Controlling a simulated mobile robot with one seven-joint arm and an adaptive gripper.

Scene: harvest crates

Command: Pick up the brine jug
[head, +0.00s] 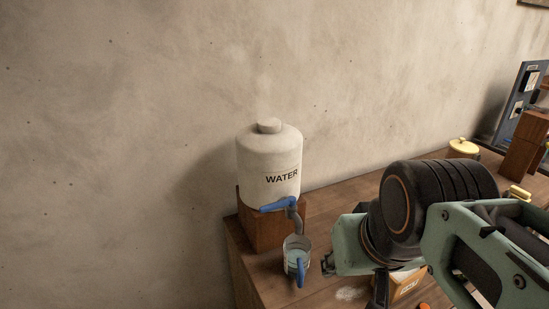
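A small clear or grey jug (296,252) with a blue handle stands upright under the tap of the water dispenser, at the left end of the wooden counter. It appears to be the brine jug; its contents are hard to make out. The white dispenser (268,157), marked WATER, sits on a wooden block and has a blue tap lever. My gripper (352,265) is at the end of my arm, just right of the jug in the picture and apparently apart from it. My arm hides much of it, and I cannot see both fingertips clearly.
The wooden counter (335,194) runs right along a bare wall. A white powdery patch (351,293) lies on it near a labelled box (409,284), partly behind my arm. A yellow-lidded pot (462,147) and a blue panel (524,95) stand farther right.

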